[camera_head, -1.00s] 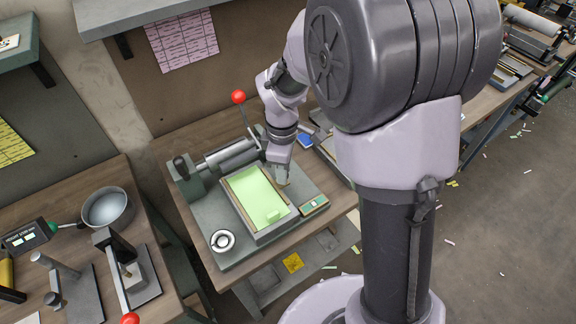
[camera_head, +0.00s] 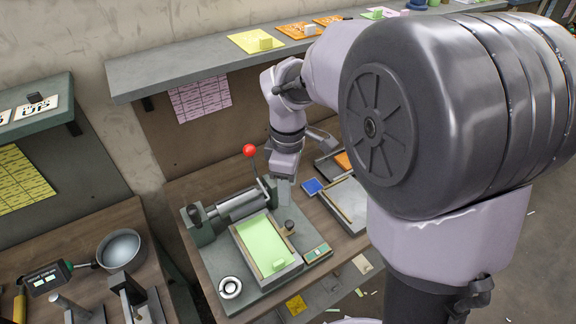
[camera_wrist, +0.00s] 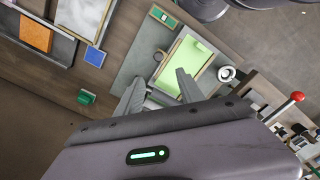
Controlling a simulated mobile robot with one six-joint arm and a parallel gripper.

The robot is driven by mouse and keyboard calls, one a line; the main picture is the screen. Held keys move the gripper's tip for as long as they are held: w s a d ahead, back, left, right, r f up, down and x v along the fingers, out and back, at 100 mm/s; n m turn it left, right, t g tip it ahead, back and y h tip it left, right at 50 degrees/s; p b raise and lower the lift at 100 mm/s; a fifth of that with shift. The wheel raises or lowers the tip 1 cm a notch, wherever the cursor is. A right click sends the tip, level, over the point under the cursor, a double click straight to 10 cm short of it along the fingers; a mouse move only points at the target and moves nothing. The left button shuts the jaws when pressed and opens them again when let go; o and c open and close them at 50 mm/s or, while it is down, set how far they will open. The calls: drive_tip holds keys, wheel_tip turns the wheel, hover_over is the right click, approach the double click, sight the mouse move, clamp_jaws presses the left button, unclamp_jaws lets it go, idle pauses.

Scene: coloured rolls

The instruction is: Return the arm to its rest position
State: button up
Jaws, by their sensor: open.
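My gripper (camera_head: 286,188) hangs above the back right of a grey press with a roller. In the wrist view, my gripper's two fingers (camera_wrist: 160,92) stand apart with nothing between them. The press's framed tray (camera_head: 292,268) holds a light green sheet (camera_head: 262,243), with a small green block (camera_head: 278,264) on its near end. A dark round knob (camera_head: 289,226) stands beside the tray. My arm comes in from the right and hides part of the bench behind it.
A red-balled lever (camera_head: 249,151) rises behind the roller (camera_head: 243,206). A grey shelf (camera_head: 190,72) runs above the bench, near my arm. A metal bowl (camera_head: 120,250) is at left.

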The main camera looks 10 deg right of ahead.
wheel_tip(320, 180, up, 3)
drive_tip(key=shift+r+p, duration=0.15)
drive_tip(key=shift+p, duration=0.15)
drive_tip(key=s+a+r+m+t+y+b, duration=0.1)
drive_tip(key=s+m+t+b, duration=0.4)
drive_tip(key=s+m, duration=1.2)
drive_tip(key=shift+s+r+t+y+b, duration=0.25)
drive_tip(key=shift+s+t+y+b, duration=0.2)
drive_tip(key=shift+s+y, duration=0.1)
